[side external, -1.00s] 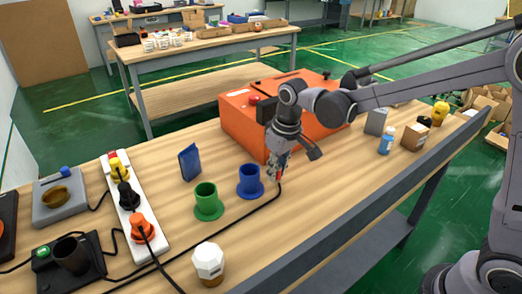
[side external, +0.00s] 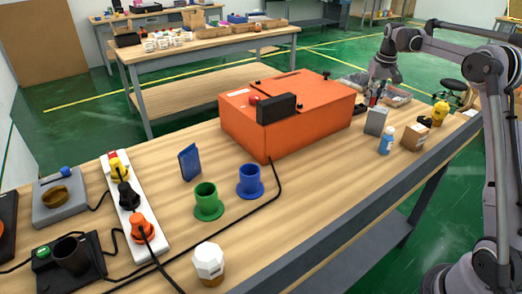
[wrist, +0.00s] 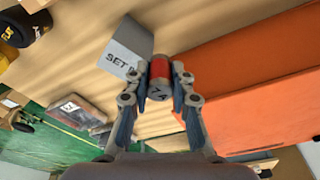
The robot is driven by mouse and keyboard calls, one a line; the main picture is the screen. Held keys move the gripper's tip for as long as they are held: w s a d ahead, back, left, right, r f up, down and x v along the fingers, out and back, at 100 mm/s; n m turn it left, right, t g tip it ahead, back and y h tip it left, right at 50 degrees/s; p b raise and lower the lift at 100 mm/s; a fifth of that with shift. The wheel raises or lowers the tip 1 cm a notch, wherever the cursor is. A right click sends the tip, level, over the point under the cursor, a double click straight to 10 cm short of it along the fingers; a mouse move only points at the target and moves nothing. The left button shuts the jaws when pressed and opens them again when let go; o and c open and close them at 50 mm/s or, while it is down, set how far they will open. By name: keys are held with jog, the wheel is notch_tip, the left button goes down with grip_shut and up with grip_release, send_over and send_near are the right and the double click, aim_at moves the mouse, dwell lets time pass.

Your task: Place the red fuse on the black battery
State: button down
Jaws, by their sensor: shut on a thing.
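My gripper (side external: 373,97) is beyond the right end of the orange box, near the back edge of the table, behind the grey box. In the wrist view, my gripper (wrist: 159,82) is shut on the red fuse (wrist: 160,68), a small cylinder with a red band and grey ends. The fuse sits between the fingertips, with the grey box just past it; I cannot tell its height above the table. No thing is clearly marked as the black battery. A black block (side external: 277,108) is at the front of the orange box, but I cannot tell whether it is the battery.
The orange box (side external: 300,120) stands close to my gripper. The grey box (side external: 376,121), a blue bottle (side external: 386,141), a cardboard box (side external: 414,137) and a yellow-black object (side external: 440,112) stand at the right. Green (side external: 207,203) and blue (side external: 250,183) cups stand in front.

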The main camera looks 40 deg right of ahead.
jog(key=s+d+r+m, duration=0.2)
jog(key=s+d, duration=0.3)
jog(key=d, duration=0.7)
jog(key=m, duration=0.1)
send_over(425, 117)
jog(key=shift+s+a+f, duration=0.15)
jog(key=shift+f, duration=1.55)
jog(key=shift+s+a+f, duration=0.1)
jog(key=shift+a+f, duration=0.05)
jog(key=shift+f, duration=1.5)
jog(key=shift+f, duration=0.15)
jog(key=c, duration=1.2)
grip_release()
jog(key=shift+o, duration=0.2)
